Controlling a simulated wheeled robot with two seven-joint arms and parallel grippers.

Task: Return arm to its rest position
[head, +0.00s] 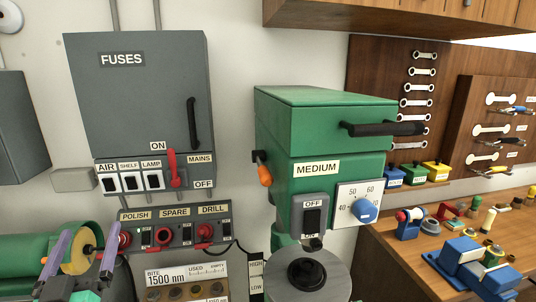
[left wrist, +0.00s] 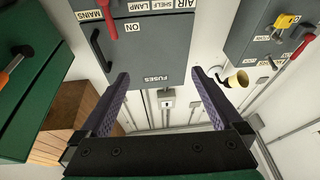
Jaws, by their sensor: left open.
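My left gripper (head: 92,232) shows at the lower left of the head view, its two purple fingers spread apart with nothing between them. It is low, in front of a green machine with a yellow wheel (head: 78,256) and left of the polish, spare and drill switch panel (head: 178,226). In the left wrist view the open fingers (left wrist: 160,72) reach up the picture, with the grey fuse box (left wrist: 150,50) upside down beyond them. My right gripper is in neither view.
The fuse box (head: 140,85) hangs on the wall, with a red mains lever (head: 173,168). A green drill press head (head: 320,140) stands right of it, with a black handle (head: 385,129) sticking out. A wooden bench (head: 400,255) with small tools is at the right.

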